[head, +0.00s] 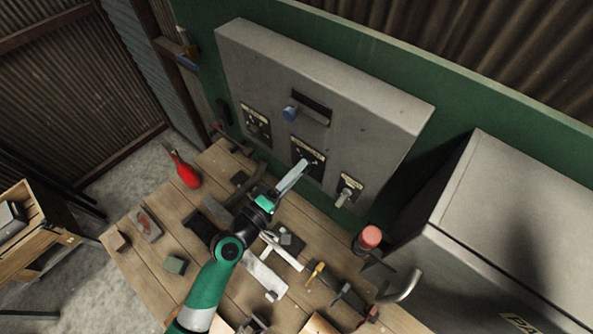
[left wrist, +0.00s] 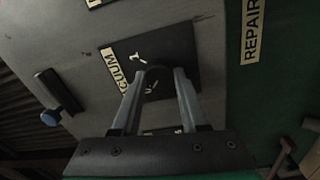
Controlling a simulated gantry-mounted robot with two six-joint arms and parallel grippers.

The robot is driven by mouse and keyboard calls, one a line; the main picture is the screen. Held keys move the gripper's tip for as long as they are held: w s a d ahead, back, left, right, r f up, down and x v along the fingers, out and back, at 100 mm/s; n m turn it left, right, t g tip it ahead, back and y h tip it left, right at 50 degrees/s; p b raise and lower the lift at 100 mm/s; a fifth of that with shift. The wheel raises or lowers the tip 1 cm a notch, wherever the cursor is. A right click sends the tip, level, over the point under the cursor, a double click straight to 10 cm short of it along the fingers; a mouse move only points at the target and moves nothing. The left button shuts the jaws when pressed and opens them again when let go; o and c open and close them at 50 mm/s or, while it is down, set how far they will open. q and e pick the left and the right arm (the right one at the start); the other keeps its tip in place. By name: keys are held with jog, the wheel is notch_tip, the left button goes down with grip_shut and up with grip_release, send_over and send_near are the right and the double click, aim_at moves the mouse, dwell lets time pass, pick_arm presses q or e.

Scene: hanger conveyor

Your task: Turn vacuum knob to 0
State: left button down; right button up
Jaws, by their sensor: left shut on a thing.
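The vacuum knob is a dark round knob (left wrist: 156,76) on a black square dial plate (left wrist: 170,58). White marks show beside the knob; I cannot read the setting. My left gripper (left wrist: 160,73) has its two grey fingers on either side of the knob and is shut on it. In the head view my left gripper (head: 308,164) reaches the middle dial plate (head: 312,150) on the grey control box (head: 375,112), and the fingers hide the knob. My right gripper is not in view.
A blue knob (head: 290,113) and two other dial plates (head: 256,122) (head: 349,186) are on the same box. The wooden bench (head: 150,262) below holds several tools, a red bottle (head: 184,170) and a red-topped item (head: 370,237). A large grey cabinet (head: 500,230) stands at right.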

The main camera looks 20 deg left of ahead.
pick_arm(q)
jog(key=shift+c, duration=2.2)
grip_release()
jog(key=shift+s, duration=0.1)
jog(key=b+v, duration=0.2)
jog(key=v, duration=0.9)
jog(key=shift+s, duration=0.2)
jog(key=shift+a, duration=0.1)
